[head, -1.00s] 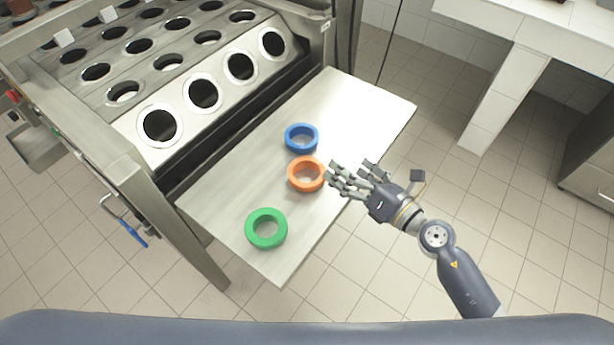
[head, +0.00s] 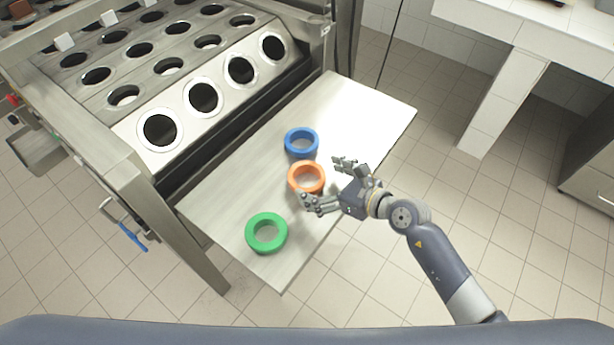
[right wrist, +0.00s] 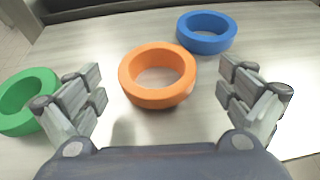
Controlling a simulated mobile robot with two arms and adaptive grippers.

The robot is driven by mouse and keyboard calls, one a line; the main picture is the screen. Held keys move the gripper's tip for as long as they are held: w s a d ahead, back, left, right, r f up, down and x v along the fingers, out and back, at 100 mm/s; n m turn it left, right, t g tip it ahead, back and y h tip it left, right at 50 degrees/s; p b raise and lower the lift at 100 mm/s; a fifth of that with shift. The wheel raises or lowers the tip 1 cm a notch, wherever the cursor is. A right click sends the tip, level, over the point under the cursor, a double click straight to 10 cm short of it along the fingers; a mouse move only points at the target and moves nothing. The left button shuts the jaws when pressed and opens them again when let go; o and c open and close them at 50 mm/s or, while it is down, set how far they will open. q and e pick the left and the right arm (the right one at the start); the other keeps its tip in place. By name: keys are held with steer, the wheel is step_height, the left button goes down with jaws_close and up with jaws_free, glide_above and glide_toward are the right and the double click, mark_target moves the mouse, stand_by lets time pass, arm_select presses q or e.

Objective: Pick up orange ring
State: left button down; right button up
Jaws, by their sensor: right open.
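The orange ring (head: 307,191) lies flat on the metal shelf, between the blue ring (head: 301,153) and the green ring (head: 266,246). My right gripper (head: 327,181) is open beside the orange ring, on its right side, with its fingers spread toward it. In the right wrist view the orange ring (right wrist: 158,95) sits ahead, centred between the open fingers, and nothing is held. The blue ring (right wrist: 207,45) is behind it to the right there, and the green ring (right wrist: 20,113) is at the left, partly behind a finger. My left gripper is out of view.
The metal shelf (head: 350,110) is clear at its far right part. The filling machine (head: 130,110) with rows of round holes stands along the shelf's left side. A white counter (head: 490,40) is at the upper right, with tiled floor between.

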mark_target(297, 172)
steer(key=x, duration=0.4)
steer(key=shift+s+a+f, duration=0.1)
steer(key=shift+a+f, duration=0.05)
steer(key=shift+a, duration=0.15)
steer(key=c, duration=1.1)
